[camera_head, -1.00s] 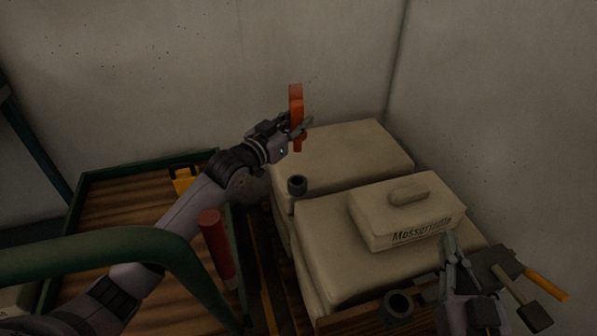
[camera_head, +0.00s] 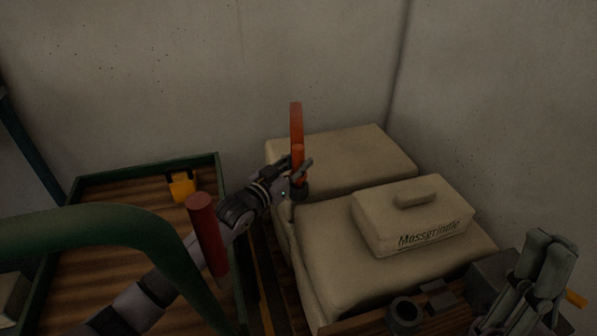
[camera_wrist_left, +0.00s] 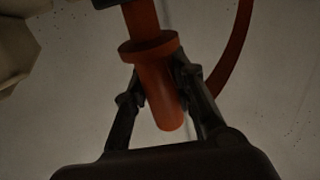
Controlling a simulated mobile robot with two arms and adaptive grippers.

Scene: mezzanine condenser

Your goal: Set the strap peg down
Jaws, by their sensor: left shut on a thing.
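The strap peg (camera_head: 298,153) is an orange-red peg with a collar and a curved strap rising above it. My left gripper (camera_head: 299,173) is shut on it and holds it about upright. In the left wrist view the peg (camera_wrist_left: 160,90) sits between the two fingers (camera_wrist_left: 158,95), with the strap curving down to the right. A dark round socket (camera_head: 299,194) is directly below the peg, by the left edge of the sacks. Whether the peg's lower end is inside it is not clear. My right gripper (camera_head: 545,262) is at the lower right, with no peg in it; its jaw gap is unclear.
Pale sacks (camera_head: 340,240) fill the middle, with a smaller pack labelled Mossgrindle (camera_head: 410,215) on top. A second dark ring (camera_head: 405,313) and dark blocks are at the lower right. A green-rimmed tray (camera_head: 120,172) with a yellow item (camera_head: 181,186) and a red cylinder (camera_head: 207,235) are left.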

